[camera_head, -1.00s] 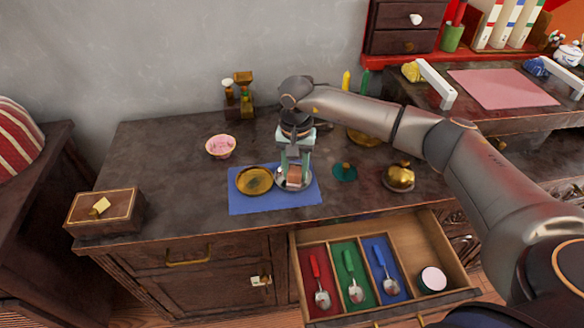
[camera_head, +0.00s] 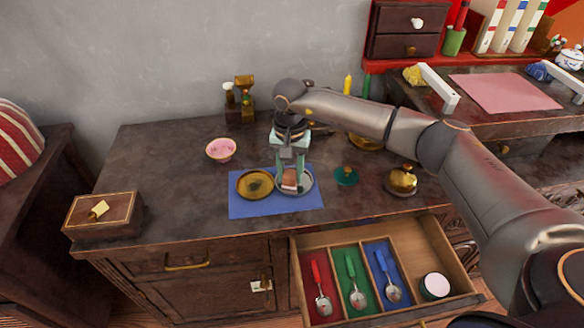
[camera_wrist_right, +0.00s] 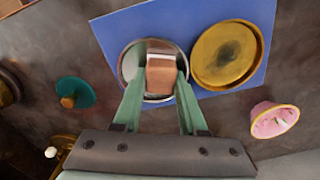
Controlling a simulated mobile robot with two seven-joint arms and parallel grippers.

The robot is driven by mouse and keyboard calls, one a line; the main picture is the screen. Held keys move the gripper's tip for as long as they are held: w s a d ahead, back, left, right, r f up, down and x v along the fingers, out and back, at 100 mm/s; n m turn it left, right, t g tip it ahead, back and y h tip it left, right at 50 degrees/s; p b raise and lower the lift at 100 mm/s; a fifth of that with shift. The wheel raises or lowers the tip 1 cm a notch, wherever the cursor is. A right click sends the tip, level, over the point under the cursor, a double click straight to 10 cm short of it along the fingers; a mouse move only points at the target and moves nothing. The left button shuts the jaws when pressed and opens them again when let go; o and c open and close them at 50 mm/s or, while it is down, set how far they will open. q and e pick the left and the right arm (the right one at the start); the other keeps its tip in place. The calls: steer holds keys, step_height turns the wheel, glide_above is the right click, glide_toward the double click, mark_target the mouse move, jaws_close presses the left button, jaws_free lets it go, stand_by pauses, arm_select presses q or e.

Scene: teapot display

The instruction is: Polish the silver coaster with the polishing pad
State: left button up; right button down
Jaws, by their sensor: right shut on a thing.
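The silver coaster (camera_head: 308,182) lies on the right part of a blue mat (camera_head: 275,210). It also shows in the right wrist view (camera_wrist_right: 131,60), partly covered by the pad and fingers. My right gripper (camera_head: 290,178) points down over it, shut on the copper-brown polishing pad (camera_head: 290,184). In the right wrist view the pad (camera_wrist_right: 161,74) sits between the green fingertips, over the coaster. I cannot tell for sure whether it touches the coaster. My left gripper is out of view.
A tarnished gold coaster (camera_head: 255,184) lies left of the silver one. A pink bowl (camera_head: 221,149), a teal lid (camera_head: 346,176) and a gold pot (camera_head: 402,180) stand nearby. An open drawer (camera_head: 450,262) with spoons juts out in front. A wooden box (camera_head: 100,212) sits at left.

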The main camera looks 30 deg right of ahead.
steer(key=shift+s+d+f, duration=0.15)
steer(key=shift+s+d, duration=0.3)
steer(key=shift+s, duration=0.25)
steer(key=shift+w+d, duration=0.45)
steer(key=shift+d, duration=0.25)
steer(key=shift+w+a+b, duration=0.45)
steer(key=shift+w+b, duration=0.2)
steer(key=shift+w, duration=0.1)
steer(key=shift+s+a+r, duration=0.1)
steer(key=shift+a+r, duration=0.1)
steer(key=shift+a, duration=0.05)
steer(key=shift+s+a+p, duration=0.3)
steer(key=shift+a+p, duration=0.05)
steer(key=shift+a, duration=0.1)
steer(key=shift+s+d, duration=0.25)
steer(key=shift+s, duration=0.2)
steer(key=shift+s+d+f+p, duration=0.15)
steer(key=shift+s+f+p, duration=0.05)
steer(key=shift+s+p, duration=0.15)
